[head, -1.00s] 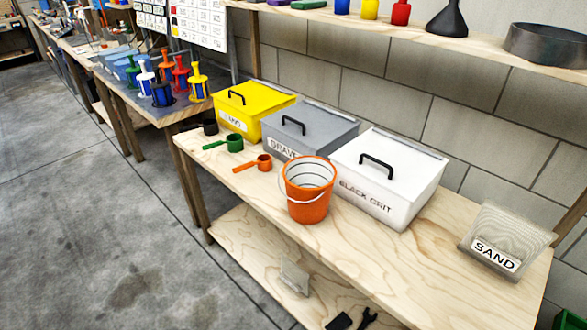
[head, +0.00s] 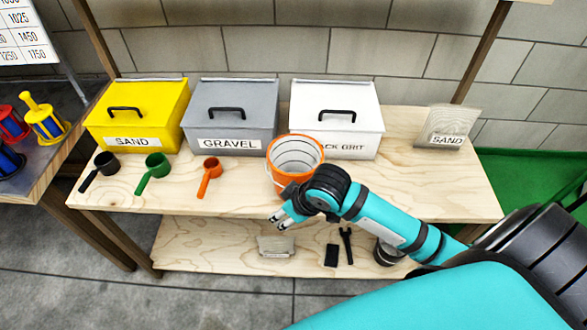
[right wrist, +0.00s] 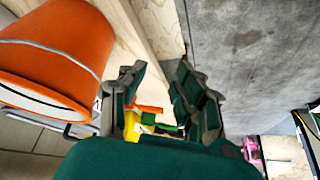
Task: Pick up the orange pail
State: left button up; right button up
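The orange pail (head: 296,153) stands upright on the upper wooden tabletop, in front of the white bin. My right forearm and wrist hide its lower right part. In the right wrist view the pail (right wrist: 58,50) is large at the upper left, beside the fingers and outside the gap between them. My right gripper (head: 279,218) is at the table's front edge, just in front of the pail, pointing left. In the right wrist view the gripper (right wrist: 162,98) has its fingers spread with nothing held between them. My left gripper is in neither view.
Yellow (head: 136,112), grey (head: 231,112) and white (head: 336,115) lidded bins line the back. Black (head: 104,162), green (head: 156,165) and orange (head: 210,170) scoops lie left of the pail. A clear SAND container (head: 446,127) stands at the right.

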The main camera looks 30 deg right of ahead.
notch_tip(320, 180, up, 8)
jog(key=f+n, duration=0.1)
jog(key=h, duration=0.1)
send_near(285, 182)
jog(key=p+x, duration=0.1)
jog(key=x, duration=0.4)
jog(key=shift+f, duration=0.15)
jog(key=shift+p+x, duration=0.55)
jog(key=shift+x, duration=2.2)
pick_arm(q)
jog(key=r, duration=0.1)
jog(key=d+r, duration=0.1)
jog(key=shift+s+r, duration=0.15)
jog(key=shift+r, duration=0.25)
pick_arm(e)
jog(key=shift+w+d, duration=0.1)
jog(key=shift+d, duration=0.05)
jog(key=shift+c, duration=0.3)
grip_shut()
